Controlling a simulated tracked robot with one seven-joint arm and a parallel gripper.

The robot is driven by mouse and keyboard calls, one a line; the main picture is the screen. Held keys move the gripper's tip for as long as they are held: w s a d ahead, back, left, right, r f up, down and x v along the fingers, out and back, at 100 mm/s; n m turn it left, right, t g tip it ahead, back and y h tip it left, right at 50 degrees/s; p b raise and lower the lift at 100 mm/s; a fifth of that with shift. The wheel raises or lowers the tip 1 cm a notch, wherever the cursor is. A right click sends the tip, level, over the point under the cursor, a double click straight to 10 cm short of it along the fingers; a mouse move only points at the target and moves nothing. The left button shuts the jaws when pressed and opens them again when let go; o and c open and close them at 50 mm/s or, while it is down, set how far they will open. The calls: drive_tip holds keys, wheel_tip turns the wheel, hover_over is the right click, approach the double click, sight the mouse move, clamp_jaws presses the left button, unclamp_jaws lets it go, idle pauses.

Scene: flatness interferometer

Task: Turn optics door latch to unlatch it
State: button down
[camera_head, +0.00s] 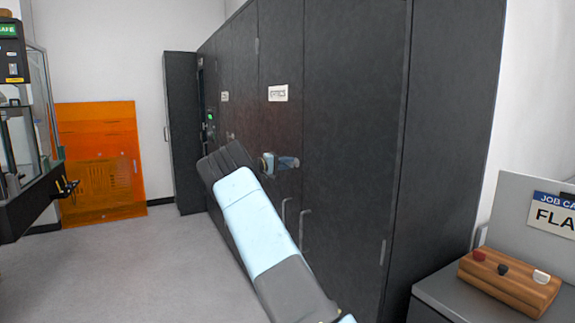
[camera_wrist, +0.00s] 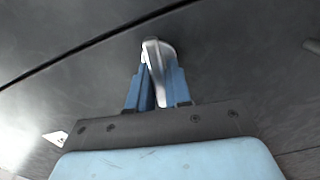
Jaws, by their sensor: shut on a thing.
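The optics door latch (camera_wrist: 152,52) is a pale, shiny metal lever on the dark cabinet door in the wrist view. My gripper (camera_wrist: 160,76) has its two blue fingers closed on either side of the lever, which lies between them at a slight tilt. In the head view my gripper (camera_head: 288,162) reaches the dark door front below a white label (camera_head: 278,93). The fingers hide most of the latch there, so its angle cannot be told from that side. The door (camera_head: 345,130) looks flush with its neighbours.
Vertical pull handles (camera_head: 303,230) stick out below the latch. An orange panel (camera_head: 100,160) leans on the back wall. A glazed machine (camera_head: 30,150) stands at left. A wooden block with knobs (camera_head: 510,278) sits on the counter at right. The grey floor (camera_head: 130,265) is clear.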

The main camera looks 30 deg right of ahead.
drive_tip(key=shift+f+n, duration=0.1)
drive_tip(key=shift+n, duration=0.6)
drive_tip(key=shift+f, duration=0.1)
drive_tip(key=c, duration=1.1)
unclamp_jaws()
drive_tip(key=shift+w, duration=0.1)
drive_tip(key=shift+c, duration=0.2)
drive_tip(key=a, duration=1.3)
drive_tip(key=shift+s+a, duration=0.2)
drive_tip(key=shift+a, duration=0.2)
